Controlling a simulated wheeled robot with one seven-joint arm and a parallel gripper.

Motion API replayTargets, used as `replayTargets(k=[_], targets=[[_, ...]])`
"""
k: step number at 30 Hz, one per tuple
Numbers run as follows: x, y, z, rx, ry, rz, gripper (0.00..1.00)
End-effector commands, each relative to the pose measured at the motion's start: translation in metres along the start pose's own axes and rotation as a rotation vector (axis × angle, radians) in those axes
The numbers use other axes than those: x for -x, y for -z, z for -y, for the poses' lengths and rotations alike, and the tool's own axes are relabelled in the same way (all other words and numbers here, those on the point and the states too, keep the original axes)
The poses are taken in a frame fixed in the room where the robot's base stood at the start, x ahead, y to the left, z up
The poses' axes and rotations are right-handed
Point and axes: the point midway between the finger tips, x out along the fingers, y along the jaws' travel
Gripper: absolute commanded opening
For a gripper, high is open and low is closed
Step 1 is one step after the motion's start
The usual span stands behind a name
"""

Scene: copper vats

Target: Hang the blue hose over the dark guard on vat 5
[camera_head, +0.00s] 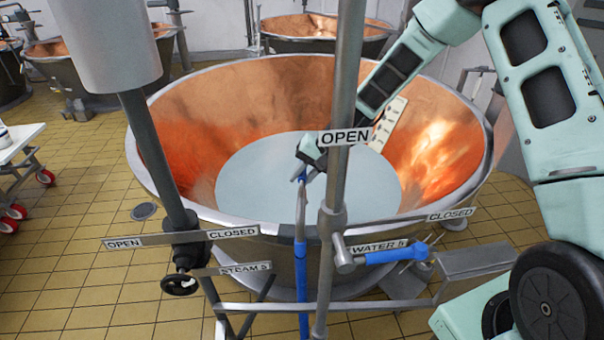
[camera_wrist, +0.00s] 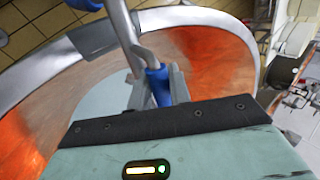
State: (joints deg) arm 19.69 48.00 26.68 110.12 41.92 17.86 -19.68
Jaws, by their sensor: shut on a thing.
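The blue hose (camera_head: 301,252) hangs upright in front of the copper vat (camera_head: 440,140), with a grey length between its blue upper end and its blue lower part. My gripper (camera_head: 307,168) is over the vat's near side, shut on the blue upper end. In the wrist view the fingers of my gripper (camera_wrist: 158,88) close around that blue end (camera_wrist: 156,82), and the grey tube runs up the picture. A dark sleeve (camera_head: 187,240) sits on the steam pipe left of the hose; I cannot tell whether it is the guard. The hose's bottom end is out of view.
A grey upright pipe (camera_head: 342,120) with an "OPEN" sign stands just right of the hose. The water valve's blue handle (camera_head: 395,256) sticks out to the right. The "STEAM 5" sign (camera_head: 245,268) and a metal frame are low in front.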

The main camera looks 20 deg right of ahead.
Motion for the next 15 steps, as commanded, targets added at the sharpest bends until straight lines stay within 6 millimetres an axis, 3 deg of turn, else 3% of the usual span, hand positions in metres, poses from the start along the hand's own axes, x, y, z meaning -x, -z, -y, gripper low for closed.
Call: replayTargets(k=[15], targets=[[-0.051, 0.0, -0.033, 0.001, 0.002, 0.001, 0.0]])
